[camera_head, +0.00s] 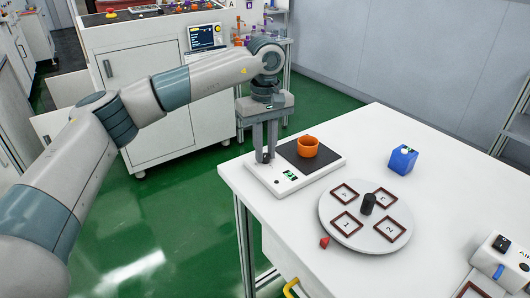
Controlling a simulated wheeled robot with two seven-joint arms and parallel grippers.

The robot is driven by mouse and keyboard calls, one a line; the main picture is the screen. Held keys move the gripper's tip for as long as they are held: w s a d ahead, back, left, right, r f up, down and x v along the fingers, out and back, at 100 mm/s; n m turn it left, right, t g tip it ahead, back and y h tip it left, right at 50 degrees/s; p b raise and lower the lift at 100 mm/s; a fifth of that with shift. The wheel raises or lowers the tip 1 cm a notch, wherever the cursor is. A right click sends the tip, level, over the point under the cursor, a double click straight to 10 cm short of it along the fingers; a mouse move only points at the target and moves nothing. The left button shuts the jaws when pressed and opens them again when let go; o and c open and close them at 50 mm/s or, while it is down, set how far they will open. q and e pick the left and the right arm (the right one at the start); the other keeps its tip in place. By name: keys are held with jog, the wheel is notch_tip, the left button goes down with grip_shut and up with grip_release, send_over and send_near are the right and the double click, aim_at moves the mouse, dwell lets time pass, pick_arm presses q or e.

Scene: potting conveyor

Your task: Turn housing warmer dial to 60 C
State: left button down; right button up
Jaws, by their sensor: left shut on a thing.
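The housing warmer (263,180) is a flat white unit with a dark heating surface (297,159) and a small green display (290,174), at the near left part of the white table. An orange ring-shaped housing (307,149) sits on the dark surface. My left gripper (264,157) points straight down over the warmer's left end, its fingers shut on the dial there. The dial is mostly hidden between the fingertips. The display's figures are too small to read. My right gripper is not in view.
A round plate (337,226) with numbered square frames and a black centre knob lies right of the warmer. A blue block (403,159) stands behind it. A small red piece (324,242) lies at the plate's front. A white device (500,258) is at the right.

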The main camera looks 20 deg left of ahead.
pick_arm(q)
jog(key=m, duration=0.2)
jog(key=shift+m+b, duration=0.3)
jog(key=shift+m, duration=0.1)
jog(key=m, duration=0.2)
jog(key=shift+m, duration=1)
jog(key=shift+r+m+b, duration=0.1)
jog(key=shift+m+b, duration=0.2)
jog(key=shift+m, duration=0.5)
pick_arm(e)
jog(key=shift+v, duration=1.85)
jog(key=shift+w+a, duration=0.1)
pick_arm(q)
jog(key=shift+d, duration=0.1)
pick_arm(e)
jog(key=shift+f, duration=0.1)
pick_arm(q)
jog(key=c, duration=1.6)
grip_release()
